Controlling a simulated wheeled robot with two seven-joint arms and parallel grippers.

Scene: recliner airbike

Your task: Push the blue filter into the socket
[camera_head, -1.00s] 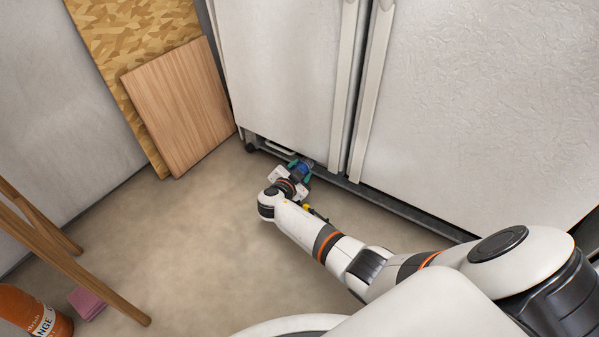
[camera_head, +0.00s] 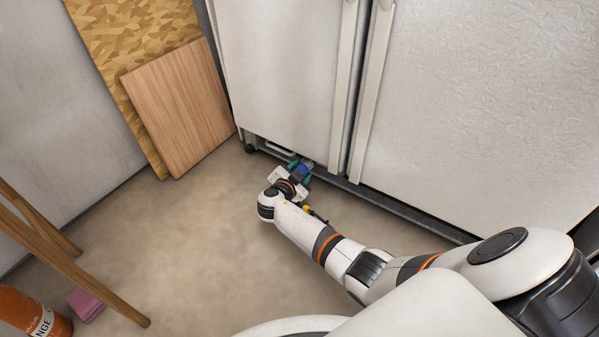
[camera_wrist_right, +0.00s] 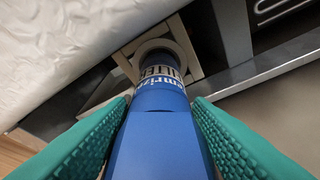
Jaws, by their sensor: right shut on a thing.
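The blue filter (camera_wrist_right: 160,135) lies between the green finger pads of my right gripper (camera_wrist_right: 160,150) in the right wrist view, and the gripper is shut on it. Its far, grey-banded end points at a round pale socket (camera_wrist_right: 152,55) at the bottom of the white appliance. The filter's tip is at or inside the socket's ring; how deep it sits I cannot tell. In the head view the right gripper (camera_head: 299,171) is low at the appliance's base, with a little of the blue filter (camera_head: 303,168) showing. My left gripper is not in view.
The white two-door appliance (camera_head: 285,70) fills the back, with a dark base strip (camera_head: 400,208). Wooden boards (camera_head: 180,105) lean at the left. Wooden legs (camera_head: 75,265), an orange bottle (camera_head: 30,312) and a pink block (camera_head: 86,305) are at the lower left. The floor between is clear.

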